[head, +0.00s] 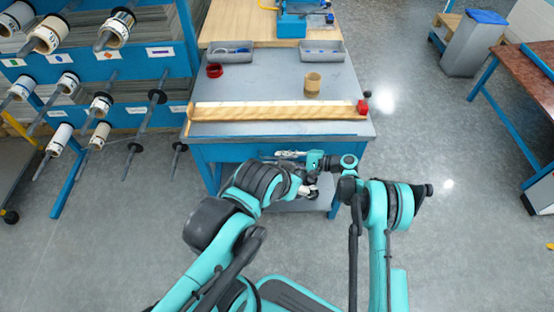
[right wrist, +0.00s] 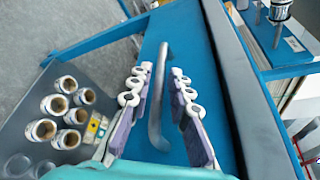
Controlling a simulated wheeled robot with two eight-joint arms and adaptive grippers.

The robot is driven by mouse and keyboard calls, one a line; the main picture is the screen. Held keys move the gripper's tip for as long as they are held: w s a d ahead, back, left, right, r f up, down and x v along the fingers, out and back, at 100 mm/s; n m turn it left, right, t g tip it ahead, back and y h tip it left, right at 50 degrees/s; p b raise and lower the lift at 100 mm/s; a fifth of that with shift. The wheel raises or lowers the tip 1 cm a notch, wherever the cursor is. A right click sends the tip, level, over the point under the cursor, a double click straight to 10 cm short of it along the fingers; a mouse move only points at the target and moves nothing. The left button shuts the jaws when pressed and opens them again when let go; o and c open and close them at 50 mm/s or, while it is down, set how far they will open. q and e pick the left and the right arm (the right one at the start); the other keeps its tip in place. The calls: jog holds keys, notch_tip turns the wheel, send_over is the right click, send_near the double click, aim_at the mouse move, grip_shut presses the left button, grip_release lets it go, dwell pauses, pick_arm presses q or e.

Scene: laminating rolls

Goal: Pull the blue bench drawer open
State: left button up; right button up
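The blue bench drawer (head: 232,153) is below the grey bench top, at the bench's front. Its blue front (right wrist: 195,60) fills the middle of the right wrist view, with a grey bar handle (right wrist: 156,100) on it. My right gripper (right wrist: 159,72) is open, with one finger on each side of the handle and gaps showing between them. In the head view the right gripper (head: 290,154) is at the drawer front and hides the handle. My left gripper (head: 308,191) is partly hidden at the end of its arm, in front of the bench; its fingers are unclear.
The grey bench top (head: 280,80) holds a long wooden strip (head: 270,110), a tan roll (head: 313,83) and a red ring (head: 214,70). Several rolls stand on a lower shelf (right wrist: 70,157). A roll rack (head: 140,65) is at the left.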

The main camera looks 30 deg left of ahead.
aim_at(262, 151)
jog(key=shift+x, duration=1.1)
grip_shut()
